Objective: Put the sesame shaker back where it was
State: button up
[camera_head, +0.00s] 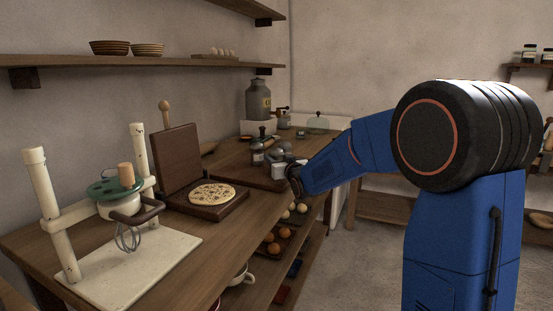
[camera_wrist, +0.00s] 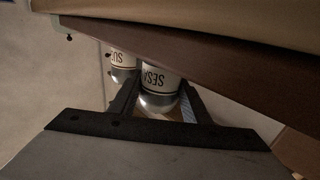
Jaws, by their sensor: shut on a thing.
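The sesame shaker (camera_wrist: 160,82), a silvery cylinder with dark letters reading "SESA", sits between the two fingers of my gripper (camera_wrist: 160,100) in the wrist view. My gripper is shut on it. Its upper part in that picture is cut off by a dark brown board edge. In the head view my gripper (camera_head: 294,180) is at the far part of the wooden counter (camera_head: 225,235), beside small jars. I cannot make out the shaker clearly there.
A second silvery shaker (camera_wrist: 122,65) stands close left of the held one in the wrist view. In the head view a dark-topped jar (camera_head: 258,155) is near my gripper.

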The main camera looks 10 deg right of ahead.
jog(key=o, duration=1.1)
jog(key=s, duration=0.4)
jog(key=s+d, duration=0.1)
jog(key=s, duration=0.3)
jog(key=s+d, duration=0.1)
jog(key=s, duration=0.3)
jog(key=shift+r, duration=0.1)
jog(key=s+d+f+g+h, duration=0.1)
jog(key=s+f+g, duration=0.3)
jog(key=s, duration=1.1)
jog(key=s+d+f+m+g+h, duration=0.1)
jog(key=s+f+g, duration=0.3)
jog(key=s, duration=1)
jog(key=s+d+f+g, duration=0.3)
jog(key=s+f+g, duration=0.2)
jog(key=s, duration=1)
jog(key=shift+s+f+m+h, duration=0.2)
jog(key=shift+f, duration=0.5)
jog(key=shift+s+f+m+h, duration=0.15)
jog(key=shift+f+m+h, duration=0.05)
jog(key=shift+f, duration=0.45)
